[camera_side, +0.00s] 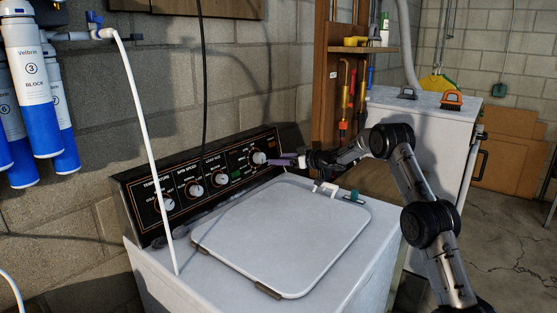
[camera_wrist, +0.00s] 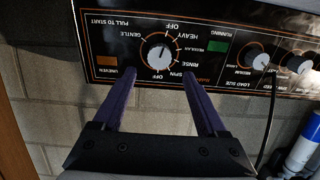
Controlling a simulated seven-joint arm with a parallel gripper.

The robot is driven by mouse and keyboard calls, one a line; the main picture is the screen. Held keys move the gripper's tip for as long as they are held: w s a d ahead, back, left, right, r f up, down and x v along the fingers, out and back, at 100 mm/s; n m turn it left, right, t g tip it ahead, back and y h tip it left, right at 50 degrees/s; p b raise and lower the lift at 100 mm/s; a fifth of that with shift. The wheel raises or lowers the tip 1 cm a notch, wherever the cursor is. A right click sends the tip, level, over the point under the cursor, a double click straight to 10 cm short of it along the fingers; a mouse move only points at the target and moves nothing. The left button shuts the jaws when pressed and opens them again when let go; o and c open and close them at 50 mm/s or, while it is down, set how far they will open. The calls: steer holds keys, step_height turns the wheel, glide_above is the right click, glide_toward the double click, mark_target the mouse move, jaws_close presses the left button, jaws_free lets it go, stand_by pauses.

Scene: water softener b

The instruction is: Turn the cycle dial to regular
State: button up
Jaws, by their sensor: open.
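The cycle dial (camera_side: 259,158) is a round white knob near the right end of the washer's black control panel (camera_side: 219,168). In the wrist view the same dial (camera_wrist: 159,55) appears upside down, ringed by labels including OFF, HEAVY, REGULAR, RINSE, SPIN and GENTLE. I cannot tell surely which label its pointer meets. My gripper (camera_side: 282,161) is just right of the dial in the side view. Its two purple fingers are apart and empty. In the wrist view my gripper (camera_wrist: 159,78) has its fingertips just below the dial, one towards each side, with no clear contact.
Other knobs (camera_wrist: 257,60) line the panel beside the dial. The washer lid (camera_side: 280,238) is closed, with a small white fitting (camera_side: 326,187) at its back right edge. A white hose (camera_side: 142,145) hangs across the panel's left end. A block wall stands behind.

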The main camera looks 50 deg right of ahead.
mark_target(262, 158)
steer(key=x, duration=0.9)
steer(key=shift+r, duration=0.1)
steer(key=shift+c, duration=1)
steer(key=shift+s, duration=0.1)
steer(key=c, duration=0.6)
steer(key=m, duration=0.6)
steer(key=shift+m, duration=0.3)
steer(key=m, duration=0.5)
steer(key=o, duration=1)
